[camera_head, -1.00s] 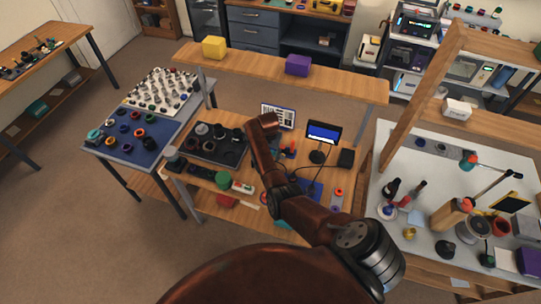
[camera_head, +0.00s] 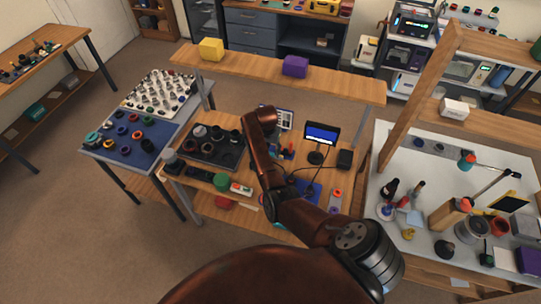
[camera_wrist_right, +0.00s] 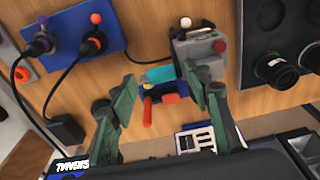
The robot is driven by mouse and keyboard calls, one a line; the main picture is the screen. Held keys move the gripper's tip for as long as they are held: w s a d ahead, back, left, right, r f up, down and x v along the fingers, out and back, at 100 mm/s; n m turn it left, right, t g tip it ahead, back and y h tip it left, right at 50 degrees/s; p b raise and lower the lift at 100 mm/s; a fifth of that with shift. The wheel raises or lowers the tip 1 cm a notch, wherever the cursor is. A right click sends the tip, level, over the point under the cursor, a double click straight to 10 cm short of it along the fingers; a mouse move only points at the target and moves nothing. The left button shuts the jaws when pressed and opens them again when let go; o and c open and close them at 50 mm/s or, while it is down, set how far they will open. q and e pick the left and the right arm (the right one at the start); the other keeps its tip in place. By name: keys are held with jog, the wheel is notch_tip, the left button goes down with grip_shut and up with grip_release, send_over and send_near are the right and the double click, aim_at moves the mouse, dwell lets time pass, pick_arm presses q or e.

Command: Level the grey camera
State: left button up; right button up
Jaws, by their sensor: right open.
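A grey boxy device with a red button and a white knob, which looks like the grey camera (camera_wrist_right: 198,48), is in the upper middle of the right wrist view. My forearm seems to hide it in the head view. My right gripper (camera_wrist_right: 162,78) is open, its two green-grey fingers spread below the camera. The right fingertip overlaps the camera's lower edge in the picture; I cannot tell whether they touch. A teal cylinder (camera_wrist_right: 158,75) and small red, blue and orange pieces show between the fingers. My left gripper is not in view.
A dark tray of lenses (camera_head: 215,150) lies left of my right arm. A shelf (camera_head: 345,88) spans the bench's back.

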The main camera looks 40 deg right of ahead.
notch_tip(320, 180, up, 7)
jog(key=shift+s+a, duration=0.25)
jog(key=shift+a, duration=0.05)
dwell(0.4)
